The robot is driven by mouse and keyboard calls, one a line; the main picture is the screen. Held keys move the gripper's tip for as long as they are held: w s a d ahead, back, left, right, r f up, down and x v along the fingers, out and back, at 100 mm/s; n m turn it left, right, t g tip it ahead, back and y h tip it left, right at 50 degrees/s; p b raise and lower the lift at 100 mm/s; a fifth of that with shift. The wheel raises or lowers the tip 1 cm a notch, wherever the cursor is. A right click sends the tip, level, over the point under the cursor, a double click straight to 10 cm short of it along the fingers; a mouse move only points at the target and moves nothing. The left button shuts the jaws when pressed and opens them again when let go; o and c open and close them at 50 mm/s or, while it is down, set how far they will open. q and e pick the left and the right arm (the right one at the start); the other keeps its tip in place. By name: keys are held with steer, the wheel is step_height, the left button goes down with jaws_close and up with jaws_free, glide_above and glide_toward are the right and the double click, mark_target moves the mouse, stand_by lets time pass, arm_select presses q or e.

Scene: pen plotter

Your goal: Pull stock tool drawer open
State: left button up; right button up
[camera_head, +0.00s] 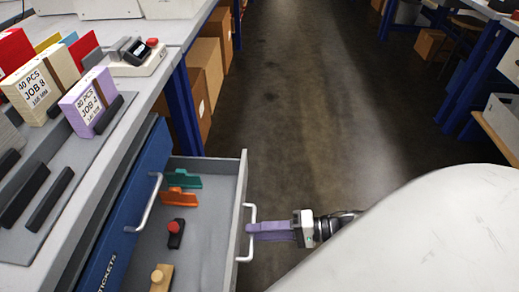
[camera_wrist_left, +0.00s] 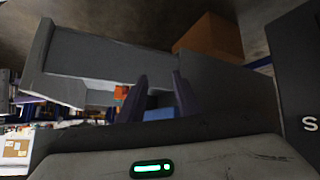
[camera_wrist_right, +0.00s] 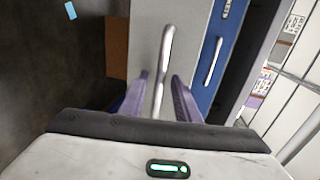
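The stock tool drawer (camera_head: 212,245) stands pulled out from under the bench at lower left in the head view. Its pale front carries a handle (camera_head: 249,232), which also shows in the right wrist view (camera_wrist_right: 167,45). My right gripper (camera_head: 250,230) is at this handle. In the right wrist view its purple fingers (camera_wrist_right: 160,88) stand on either side of the handle, with visible gaps, so it looks open around it. My left gripper (camera_wrist_left: 160,90) is out of the head view; its fingers are apart with nothing seen held between them.
The drawer holds green (camera_head: 185,181), orange (camera_head: 178,197), black-and-red (camera_head: 176,233) and tan (camera_head: 161,278) pieces. A blue TICKETS front (camera_head: 128,215) with its own handle is beside it. Job boxes (camera_head: 88,101) stand on the bench. The aisle floor (camera_head: 320,120) is clear.

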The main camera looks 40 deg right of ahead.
arm_select(q)
steer(key=shift+s+a+r+p, duration=0.1)
steer(key=shift+p, duration=0.4)
arm_select(e)
steer(key=v, duration=1)
steer(key=shift+s+d, duration=0.1)
